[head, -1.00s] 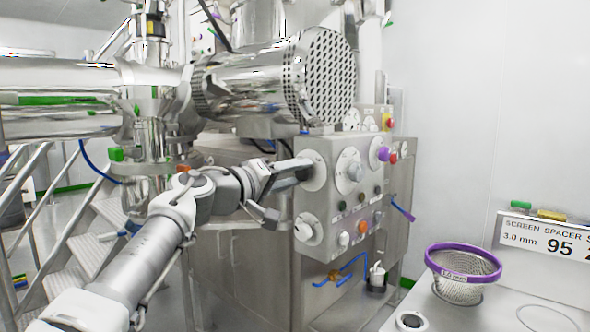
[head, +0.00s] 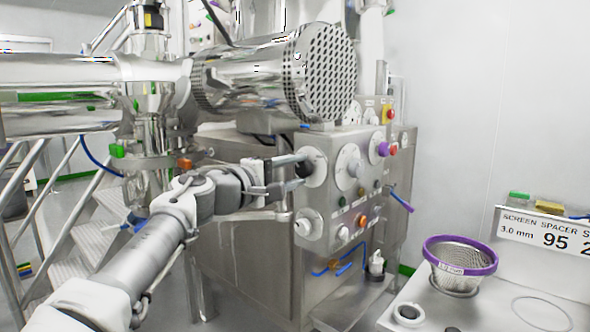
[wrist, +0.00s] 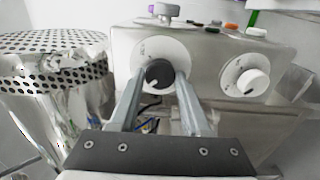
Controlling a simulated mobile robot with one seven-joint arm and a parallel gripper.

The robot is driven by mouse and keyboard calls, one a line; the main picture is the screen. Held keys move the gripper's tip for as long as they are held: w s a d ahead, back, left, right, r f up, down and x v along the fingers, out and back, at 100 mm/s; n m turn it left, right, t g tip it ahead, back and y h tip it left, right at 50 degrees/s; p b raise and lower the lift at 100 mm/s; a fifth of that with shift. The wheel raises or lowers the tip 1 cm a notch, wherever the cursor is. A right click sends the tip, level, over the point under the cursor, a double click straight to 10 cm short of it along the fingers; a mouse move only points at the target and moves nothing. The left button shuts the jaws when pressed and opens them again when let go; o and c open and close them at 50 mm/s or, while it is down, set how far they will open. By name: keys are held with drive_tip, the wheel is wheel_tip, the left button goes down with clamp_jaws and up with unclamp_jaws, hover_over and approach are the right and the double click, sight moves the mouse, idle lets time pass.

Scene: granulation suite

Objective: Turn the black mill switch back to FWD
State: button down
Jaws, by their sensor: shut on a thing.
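The black mill switch (wrist: 159,73) is a round black knob on a white dial plate, on the steel control panel (head: 325,225). In the head view the switch (head: 305,169) shows small at the panel's left side, partly hidden by my gripper. My gripper (wrist: 160,76) reaches it from the left in the head view. Its two fingers lie on either side of the knob and are shut on it. A short pale mark on the knob points down and slightly left in the wrist view. The dial lettering is too small to read.
A white knob (wrist: 252,82) on its own dial sits beside the switch. A purple knob (head: 383,149), a red button (head: 394,149) and several small buttons share the panel. The perforated drum (head: 322,75) is above. A purple-rimmed basket (head: 460,265) stands on the right-hand table.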

idle(0.4)
drive_tip(key=shift+c, duration=1.8)
unclamp_jaws()
drive_tip(key=v, duration=1.2)
drive_tip(key=shift+p, duration=0.45)
